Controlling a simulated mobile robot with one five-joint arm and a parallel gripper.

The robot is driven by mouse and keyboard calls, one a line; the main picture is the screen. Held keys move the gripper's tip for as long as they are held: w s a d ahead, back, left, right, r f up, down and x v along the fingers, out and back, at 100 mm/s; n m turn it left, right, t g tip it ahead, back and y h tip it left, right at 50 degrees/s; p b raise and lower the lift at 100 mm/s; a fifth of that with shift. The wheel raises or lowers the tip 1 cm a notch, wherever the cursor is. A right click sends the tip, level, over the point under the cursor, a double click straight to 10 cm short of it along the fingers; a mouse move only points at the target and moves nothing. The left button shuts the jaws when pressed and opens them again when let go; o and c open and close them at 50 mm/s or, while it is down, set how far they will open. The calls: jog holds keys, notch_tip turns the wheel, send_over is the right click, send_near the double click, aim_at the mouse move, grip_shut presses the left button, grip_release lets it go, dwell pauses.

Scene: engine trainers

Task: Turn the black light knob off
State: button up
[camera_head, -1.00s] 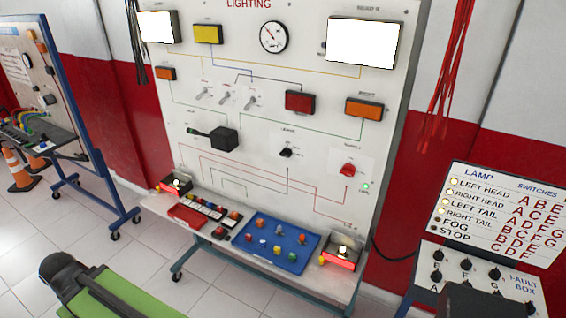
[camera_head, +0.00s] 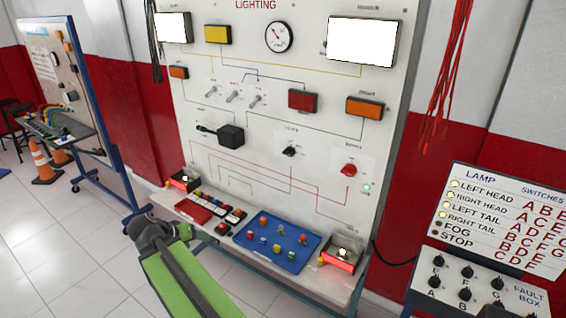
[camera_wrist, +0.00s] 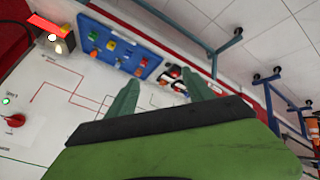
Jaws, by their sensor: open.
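The black light knob (camera_head: 290,151) sits on the white lighting board, right of centre and left of a red knob (camera_head: 348,170). Its pointer's exact setting is too small to tell. I do not make out the black knob in the wrist view, where the red knob shows at the left edge. My gripper (camera_wrist: 162,82) is open, with two green fingers apart and nothing between them. In the head view my arm is at the lower left, in front of the board's shelf and well away from the knob.
The board (camera_head: 262,185) has lamps, switches and a black lever box (camera_head: 231,135). On its shelf are a blue tray (camera_head: 298,262) of small coloured parts and a lit red lamp box (camera_head: 340,258). A fault box (camera_head: 470,285) stands at right.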

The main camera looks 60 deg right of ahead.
jog(key=s+d+r+m+g+h+b, duration=0.1)
jog(key=s+d+r+m+h, duration=0.25)
jog(key=d, duration=0.55)
jog(key=s+d+r+m+h+b, duration=0.1)
jog(key=s+d+r+m+h, duration=0.2)
jog(key=d, duration=0.5)
jog(key=m+h+b, duration=0.1)
jog(key=m+h, duration=0.2)
jog(key=h, duration=0.1)
send_near(287, 153)
jog(key=shift+n, duration=0.25)
jog(key=d, duration=0.8)
jog(key=shift+w+d, duration=0.1)
jog(key=shift+d, duration=0.3)
